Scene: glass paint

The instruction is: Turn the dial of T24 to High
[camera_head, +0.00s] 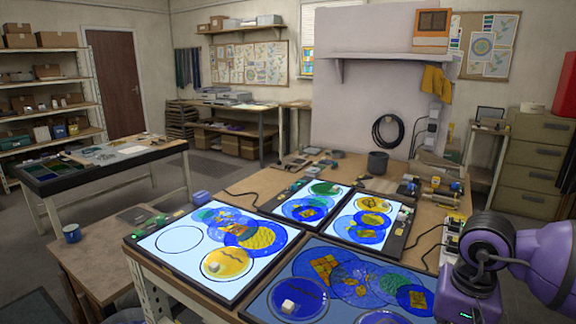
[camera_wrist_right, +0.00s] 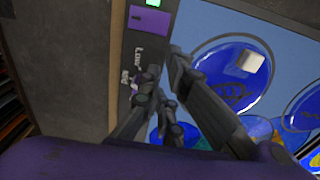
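In the right wrist view, a dark control strip (camera_wrist_right: 119,45) with a "Low" label runs beside a lit blue panel (camera_wrist_right: 220,15). A small purple part, perhaps the dial, shows below the label, partly covered by a finger. I cannot read T24 anywhere. My right gripper (camera_wrist_right: 164,66) is over the strip's edge with its fingers apart and nothing clearly between them. In the head view, my right arm comes in at the lower right, and its fingers are not visible. My left gripper is out of view.
A purple switch (camera_wrist_right: 149,20) and green light (camera_wrist_right: 152,2) sit above the label. A white cube (camera_wrist_right: 251,61) rests on a blue glass disc beside the gripper. Several light panels with painted discs cover the workbench (camera_head: 262,190). A blue mug (camera_head: 71,233) stands at left.

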